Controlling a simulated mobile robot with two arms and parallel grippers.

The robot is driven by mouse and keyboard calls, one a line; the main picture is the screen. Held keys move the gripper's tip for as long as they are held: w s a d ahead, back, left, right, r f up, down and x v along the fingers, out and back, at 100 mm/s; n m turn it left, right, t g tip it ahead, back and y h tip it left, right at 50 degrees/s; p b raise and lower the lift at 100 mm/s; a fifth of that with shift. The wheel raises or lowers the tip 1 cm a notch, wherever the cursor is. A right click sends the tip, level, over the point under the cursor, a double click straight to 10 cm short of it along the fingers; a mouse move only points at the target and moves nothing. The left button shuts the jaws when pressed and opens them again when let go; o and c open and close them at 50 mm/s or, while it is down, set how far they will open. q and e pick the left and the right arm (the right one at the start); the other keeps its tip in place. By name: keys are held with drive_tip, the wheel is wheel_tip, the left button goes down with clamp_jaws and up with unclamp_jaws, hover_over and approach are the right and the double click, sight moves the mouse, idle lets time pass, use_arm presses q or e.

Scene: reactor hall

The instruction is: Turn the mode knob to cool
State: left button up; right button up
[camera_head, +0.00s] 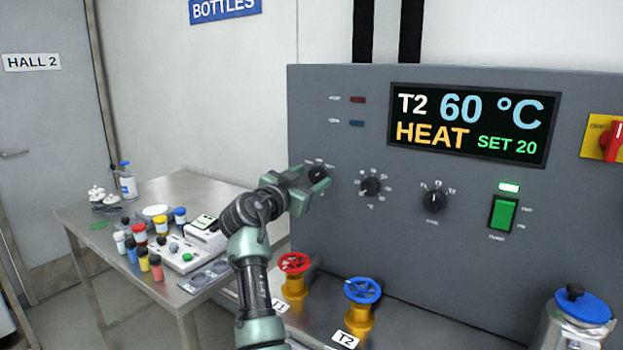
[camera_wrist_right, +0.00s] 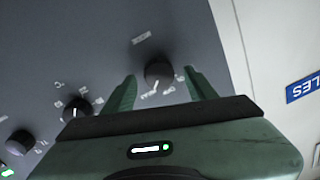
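The left-most black knob (camera_head: 317,173) on the grey control panel is partly hidden by my right gripper (camera_head: 312,180). In the right wrist view the same knob (camera_wrist_right: 158,75) stands between the fingers of my right gripper (camera_wrist_right: 160,84). The fingers are open, with a gap on each side of the knob. Its white pointer line faces toward the small labels at its base, too small to read. The panel display (camera_head: 474,124) reads T2 60 °C, HEAT, SET 20. My left gripper is out of view.
Two more knobs, one with temperature marks (camera_head: 370,187) and one (camera_head: 433,201) further right, sit beside a green switch (camera_head: 502,213). A red valve wheel (camera_head: 294,262) and a blue one (camera_head: 362,290) stand below the panel. A side table (camera_head: 75,212) holds bottles and vials.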

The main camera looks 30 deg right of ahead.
clamp_jaws()
drive_tip(key=shift+r+n, duration=0.1)
drive_tip(key=shift+n, duration=0.2)
drive_tip(key=n+p, duration=0.1)
drive_tip(key=n, duration=0.2)
drive_tip(key=shift+r+n+p, duration=0.15)
drive_tip(key=shift+n+p, duration=0.2)
drive_tip(key=shift+n, duration=0.05)
drive_tip(key=n+p, duration=0.3)
drive_tip(key=n, duration=0.2)
drive_tip(key=shift+w+r+g, duration=0.1)
drive_tip(key=shift+g, duration=0.3)
drive_tip(key=n+p, duration=0.4)
drive_tip(key=n, duration=0.2)
drive_tip(key=shift+w+g, duration=0.1)
drive_tip(key=shift+g, duration=0.2)
use_arm(q)
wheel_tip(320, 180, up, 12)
drive_tip(key=p, duration=0.3)
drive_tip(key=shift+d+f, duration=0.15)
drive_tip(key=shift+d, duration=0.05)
use_arm(e)
drive_tip(key=shift+n, duration=1.7)
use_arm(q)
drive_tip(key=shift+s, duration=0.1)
